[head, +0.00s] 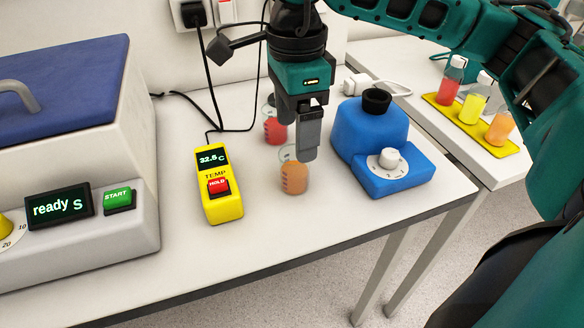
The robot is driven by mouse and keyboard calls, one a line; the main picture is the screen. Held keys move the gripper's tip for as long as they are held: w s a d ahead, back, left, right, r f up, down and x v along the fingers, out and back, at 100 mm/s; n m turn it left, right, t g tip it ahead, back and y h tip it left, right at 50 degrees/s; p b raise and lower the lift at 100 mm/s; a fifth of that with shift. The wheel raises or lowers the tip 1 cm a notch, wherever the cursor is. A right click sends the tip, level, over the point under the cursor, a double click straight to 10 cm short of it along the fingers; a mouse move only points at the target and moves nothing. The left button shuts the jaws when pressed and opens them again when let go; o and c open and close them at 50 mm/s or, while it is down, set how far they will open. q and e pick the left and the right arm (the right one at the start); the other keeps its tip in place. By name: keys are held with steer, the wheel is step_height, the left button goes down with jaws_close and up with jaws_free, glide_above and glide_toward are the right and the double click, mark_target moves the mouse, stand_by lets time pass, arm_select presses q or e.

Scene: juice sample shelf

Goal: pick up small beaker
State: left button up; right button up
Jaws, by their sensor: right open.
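A small clear beaker with orange liquid (294,183) stands upright on the white table, near its front edge. Another clear beaker with red liquid (275,132) stands behind it. My right gripper (307,150) points down from above, with its fingertips just over and behind the orange beaker's rim, overlapping it in the picture. It is open, and nothing shows held in it. Whether a finger touches the rim I cannot tell. The gripper hides part of the orange beaker's upper right side. My left gripper is not in view.
A yellow thermometer (221,205) lies left of the beakers, and a blue mixer (378,150) stands close on the right. A white bath with a blue lid (70,90) fills the left. Bottles stand on a yellow tray (500,146) at right. Black cables run behind.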

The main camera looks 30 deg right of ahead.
mark_target(295, 165)
steer(key=f, duration=0.8)
steer(key=shift+w+d+f, duration=0.1)
steer(key=shift+w+f, duration=0.05)
steer(key=shift+w, duration=0.1)
steer(key=c, duration=1.2)
